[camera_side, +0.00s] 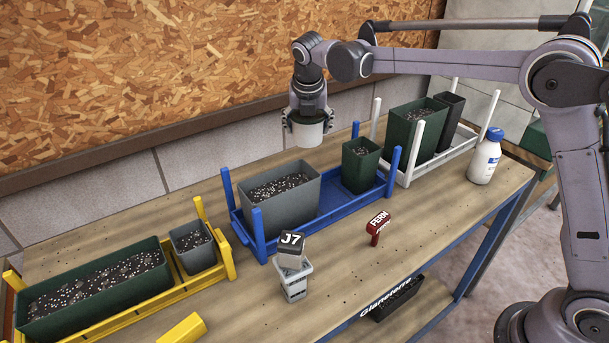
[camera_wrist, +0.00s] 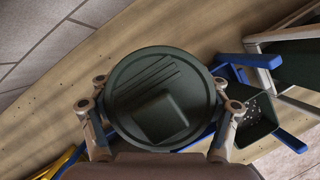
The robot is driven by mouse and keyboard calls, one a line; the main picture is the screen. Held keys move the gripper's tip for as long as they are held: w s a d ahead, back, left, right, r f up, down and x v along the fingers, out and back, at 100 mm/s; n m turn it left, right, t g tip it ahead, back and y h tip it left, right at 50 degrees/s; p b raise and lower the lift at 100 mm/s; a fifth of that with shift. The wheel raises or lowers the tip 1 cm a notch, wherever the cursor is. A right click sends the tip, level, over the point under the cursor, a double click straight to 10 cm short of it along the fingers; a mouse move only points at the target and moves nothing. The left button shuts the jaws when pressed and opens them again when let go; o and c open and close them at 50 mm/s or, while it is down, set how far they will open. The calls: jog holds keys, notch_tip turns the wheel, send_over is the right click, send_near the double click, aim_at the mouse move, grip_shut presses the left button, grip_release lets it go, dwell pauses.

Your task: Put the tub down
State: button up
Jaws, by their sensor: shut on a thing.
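The tub (camera_side: 308,132) is a small pale round pot, held upright in the air above the back of the blue tray. From above, in the wrist view, its dark green round lid (camera_wrist: 160,98) has a raised square and ridges. My gripper (camera_side: 307,118) points down and is shut on the tub, with its fingers on either side of the rim. The tub is apart from the bench (camera_side: 345,270). In the wrist view it hides most of what lies straight below.
The blue tray (camera_side: 270,248) holds a grey planter (camera_side: 280,202) and a green pot (camera_side: 360,166). A white rack (camera_side: 436,160) stands right, a yellow rack (camera_side: 180,290) left. The bench's front centre has bare wood.

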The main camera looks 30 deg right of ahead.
jog(key=w+a+f, duration=0.1)
jog(key=a+f, duration=0.1)
jog(key=a, duration=0.1)
jog(key=w+a+f, duration=0.1)
jog(key=a+f, duration=0.1)
jog(key=a, duration=0.2)
jog(key=w+a+f, duration=0.1)
jog(key=a+f, duration=0.1)
jog(key=a, duration=0.2)
jog(key=shift+a+f, duration=0.25)
jog(key=shift+f, duration=2.25)
jog(key=o, duration=1.1)
jog(key=shift+f, duration=0.1)
jog(key=shift+o, duration=0.2)
